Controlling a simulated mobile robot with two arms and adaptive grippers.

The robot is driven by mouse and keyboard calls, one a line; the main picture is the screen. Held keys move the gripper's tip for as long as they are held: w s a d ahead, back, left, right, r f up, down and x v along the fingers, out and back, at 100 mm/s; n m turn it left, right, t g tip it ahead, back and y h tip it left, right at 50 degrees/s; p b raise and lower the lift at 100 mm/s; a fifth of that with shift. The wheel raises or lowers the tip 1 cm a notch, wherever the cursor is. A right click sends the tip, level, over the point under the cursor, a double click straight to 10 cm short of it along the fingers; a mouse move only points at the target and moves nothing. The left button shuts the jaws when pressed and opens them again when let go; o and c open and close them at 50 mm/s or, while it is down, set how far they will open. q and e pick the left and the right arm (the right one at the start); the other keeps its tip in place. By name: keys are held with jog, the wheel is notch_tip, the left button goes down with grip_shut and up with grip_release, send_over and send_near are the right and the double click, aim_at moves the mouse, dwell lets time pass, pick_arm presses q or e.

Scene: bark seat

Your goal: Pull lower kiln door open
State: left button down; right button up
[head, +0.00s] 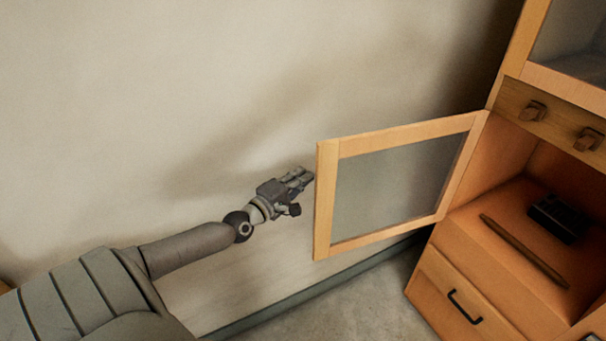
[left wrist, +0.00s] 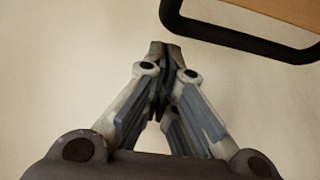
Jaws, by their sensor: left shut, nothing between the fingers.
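The lower kiln door (head: 325,200) is a wood-framed panel with a grey pane. In the head view it stands swung wide out to the left of the wooden cabinet (head: 470,245), and the compartment behind it is exposed. My left gripper (head: 304,179) is just left of the door's free edge, with its fingers shut and empty. In the left wrist view the closed fingertips (left wrist: 165,50) are beside and just below a black bar handle (left wrist: 230,36) on a strip of wood (left wrist: 288,9). They appear apart from the handle. My right gripper is not in view.
A dark block (head: 558,217) and a thin brown stick (head: 524,250) lie on the compartment's floor. Below is a drawer with a black handle (head: 464,307). A pale wall (head: 250,90) runs behind my arm; grey floor (head: 350,300) is clear.

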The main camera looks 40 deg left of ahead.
pick_arm(q)
jog(key=shift+s+d, duration=0.1)
jog(key=shift+d, duration=0.25)
jog(key=shift+f, duration=0.1)
